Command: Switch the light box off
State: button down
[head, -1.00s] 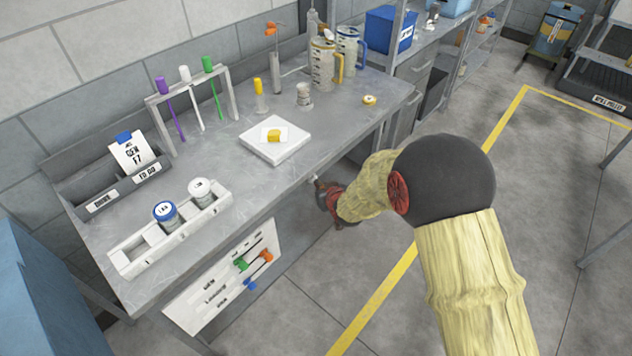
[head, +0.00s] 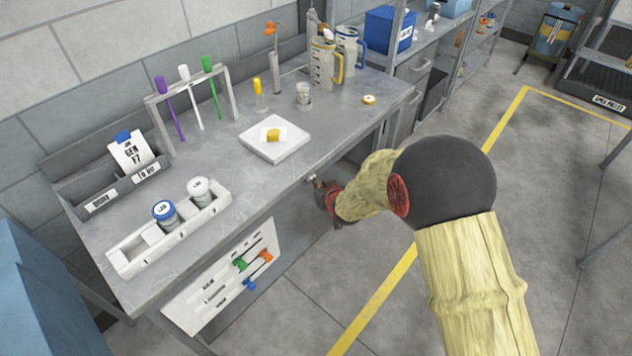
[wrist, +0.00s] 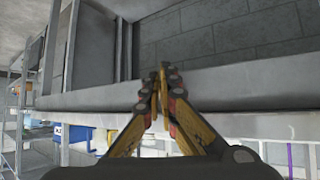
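The light box (head: 262,149) looks like the flat white square slab on the grey workbench (head: 330,118), near its front edge. A small yellow piece (head: 273,135) lies on a brighter white patch at its middle. I cannot make out a switch on it, nor tell for sure whether it is lit. My gripper (head: 315,182) is at the bench's front edge, to the right of and below the slab in the head view, apart from it. In the wrist view my gripper (wrist: 160,82) has its fingertips together with nothing seen between them, in front of a grey bench edge.
A white rack (head: 128,255) with two jars stands at the front left. A stand (head: 152,105) with coloured sticks and jugs (head: 323,67) are at the back. A board with coloured knobs (head: 215,285) is below the bench edge. Open floor (head: 320,275) lies in front.

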jog(key=shift+w+a+r, duration=0.2)
jog(key=shift+w+r, duration=0.05)
jog(key=shift+r, duration=0.25)
jog(key=s+d, duration=0.4)
jog(key=d, duration=0.1)
jog(key=shift+f+p, duration=0.4)
jog(key=shift+p, duration=0.05)
